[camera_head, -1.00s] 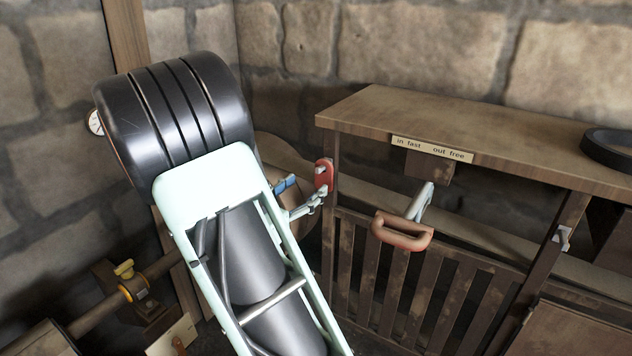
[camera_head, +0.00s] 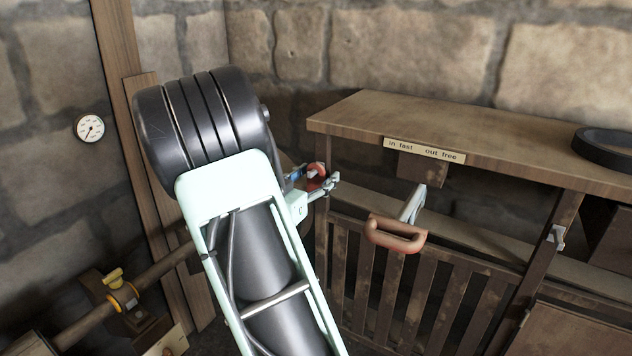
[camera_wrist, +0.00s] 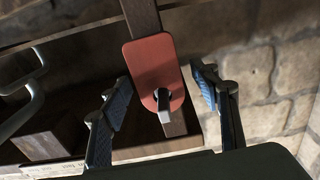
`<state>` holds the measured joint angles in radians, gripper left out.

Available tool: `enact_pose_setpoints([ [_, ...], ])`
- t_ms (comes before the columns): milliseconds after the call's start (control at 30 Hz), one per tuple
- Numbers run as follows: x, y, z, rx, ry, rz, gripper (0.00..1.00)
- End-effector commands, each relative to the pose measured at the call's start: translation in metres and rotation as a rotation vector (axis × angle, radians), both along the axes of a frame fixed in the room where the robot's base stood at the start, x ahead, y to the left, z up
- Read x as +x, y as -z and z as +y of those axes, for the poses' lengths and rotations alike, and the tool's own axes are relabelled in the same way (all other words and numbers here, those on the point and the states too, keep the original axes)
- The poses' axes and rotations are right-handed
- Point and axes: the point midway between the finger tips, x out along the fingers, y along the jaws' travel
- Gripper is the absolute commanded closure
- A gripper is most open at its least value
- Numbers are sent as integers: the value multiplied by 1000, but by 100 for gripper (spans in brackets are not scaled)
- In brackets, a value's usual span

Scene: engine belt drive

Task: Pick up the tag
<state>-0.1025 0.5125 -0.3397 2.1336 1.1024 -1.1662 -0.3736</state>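The tag (camera_wrist: 151,62) is a red rounded plate in the wrist view, hanging from a dark peg (camera_wrist: 162,97) against a wooden post. In the head view the tag (camera_head: 316,174) shows as a small red patch, partly hidden behind my gripper (camera_head: 318,184). In the wrist view my gripper (camera_wrist: 166,100) is open, with one blue-padded finger to the left of the tag and one to the right. Clear gaps show between the fingers and the tag's sides.
A red-brown handle on a pale lever (camera_head: 398,234) sticks out right of my gripper. The wooden bench (camera_head: 480,150) carries a label (camera_head: 424,150) and a dark ring (camera_head: 606,147). Slats (camera_head: 420,290) stand below. A gauge (camera_head: 89,128) hangs on the left wall.

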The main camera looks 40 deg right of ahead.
Motion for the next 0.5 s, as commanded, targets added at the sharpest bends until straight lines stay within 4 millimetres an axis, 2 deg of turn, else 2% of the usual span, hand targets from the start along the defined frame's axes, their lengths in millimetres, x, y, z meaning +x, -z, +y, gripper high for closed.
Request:
enact_pose_setpoints([
  [33, 0, 0, 0, 0, 0, 0, 50],
  [300, 0, 0, 0, 0, 0, 0, 80],
  [367, 0, 0, 0, 0, 0, 0, 85],
  [500, 0, 0, 0, 0, 0, 0, 85],
])
